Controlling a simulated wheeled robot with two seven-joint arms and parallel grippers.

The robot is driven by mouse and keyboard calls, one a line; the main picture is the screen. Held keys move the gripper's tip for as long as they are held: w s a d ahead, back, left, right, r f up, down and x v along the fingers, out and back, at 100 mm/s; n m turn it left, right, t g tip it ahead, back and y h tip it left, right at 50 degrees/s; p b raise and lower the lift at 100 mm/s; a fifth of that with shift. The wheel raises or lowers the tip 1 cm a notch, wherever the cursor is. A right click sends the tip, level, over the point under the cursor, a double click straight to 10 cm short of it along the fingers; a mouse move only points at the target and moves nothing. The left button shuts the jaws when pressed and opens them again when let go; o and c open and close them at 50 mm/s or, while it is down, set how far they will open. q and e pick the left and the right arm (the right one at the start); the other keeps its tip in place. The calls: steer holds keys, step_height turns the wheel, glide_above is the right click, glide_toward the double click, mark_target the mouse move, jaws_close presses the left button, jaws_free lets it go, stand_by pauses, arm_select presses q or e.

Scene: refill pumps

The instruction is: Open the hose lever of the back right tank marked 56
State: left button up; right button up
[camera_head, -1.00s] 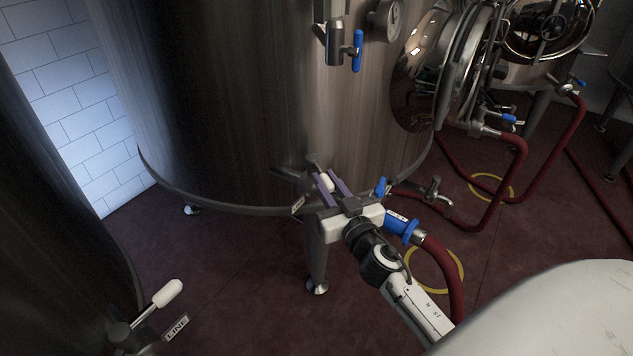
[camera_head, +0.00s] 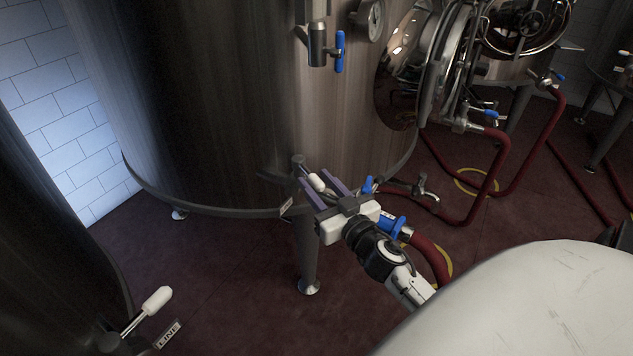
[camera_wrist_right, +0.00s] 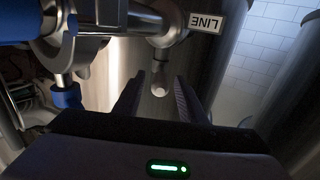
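The large steel tank (camera_head: 250,120) fills the middle of the head view. I see no number 56 on it. A hose lever with a white knob (camera_head: 316,182) sticks out low on its front, beside a LINE plate (camera_head: 287,207). My right gripper (camera_head: 322,180) is at this lever, its two fingers open on either side of the knob. In the right wrist view, the white knob (camera_wrist_right: 158,86) sits between the open fingertips (camera_wrist_right: 158,92), with gaps on both sides. My left gripper is not in view.
A blue-collared connector (camera_head: 390,226) with a red hose (camera_head: 432,255) is just right of my gripper. A small blue-handled valve (camera_head: 368,186) sits close by. Another tank (camera_head: 40,240) with a white-knobbed lever (camera_head: 157,299) stands at left. My white body part fills the lower right.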

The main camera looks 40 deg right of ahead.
steer(key=v, duration=0.9)
steer(key=shift+s+b, duration=0.35)
steer(key=shift+c, duration=0.3)
